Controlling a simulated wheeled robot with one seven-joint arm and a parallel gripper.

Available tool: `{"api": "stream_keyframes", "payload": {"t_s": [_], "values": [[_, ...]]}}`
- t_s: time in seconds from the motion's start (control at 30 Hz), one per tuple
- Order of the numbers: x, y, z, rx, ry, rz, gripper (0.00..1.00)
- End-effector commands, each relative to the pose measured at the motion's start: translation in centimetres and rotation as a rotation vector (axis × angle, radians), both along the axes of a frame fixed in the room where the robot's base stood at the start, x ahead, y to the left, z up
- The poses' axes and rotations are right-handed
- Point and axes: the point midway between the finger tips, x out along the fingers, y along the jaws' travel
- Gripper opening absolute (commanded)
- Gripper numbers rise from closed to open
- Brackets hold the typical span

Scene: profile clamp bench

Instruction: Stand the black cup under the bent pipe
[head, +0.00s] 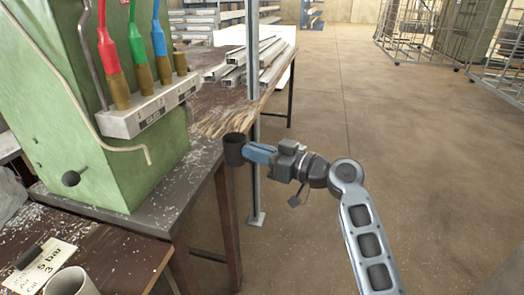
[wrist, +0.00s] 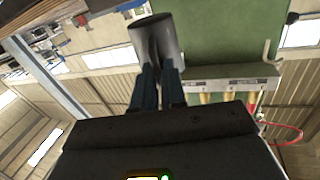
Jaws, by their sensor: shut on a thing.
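My gripper (head: 249,152) has blue fingers and is shut on the black cup (head: 235,149). The cup looks upright and is held off to the right of the green machine, by the bench corner. In the wrist view the cup (wrist: 157,37) sits between the fingertips (wrist: 158,72). The thin beige bent pipe (head: 146,148) runs below the valve block on the green machine, its end turned down. It is left of the cup, with a clear gap. The pipe also shows in the wrist view (wrist: 267,52), where the scene looks upside down.
The green machine (head: 60,110) carries a valve block (head: 150,108) with red, green and blue hoses. Its dark base ledge (head: 150,200) lies below the pipe. A metal post (head: 253,100) stands behind the cup. A white mug (head: 70,283) and a card (head: 40,265) are at lower left.

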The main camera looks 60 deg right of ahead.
Motion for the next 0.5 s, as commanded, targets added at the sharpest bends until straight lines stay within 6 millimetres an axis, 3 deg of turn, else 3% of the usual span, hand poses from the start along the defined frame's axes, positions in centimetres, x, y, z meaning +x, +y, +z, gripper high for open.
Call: {"api": "stream_keyframes", "payload": {"t_s": [0.5], "values": [[3.5, 1.3, -0.7, -0.001, 0.000, 0.002, 0.00]]}}
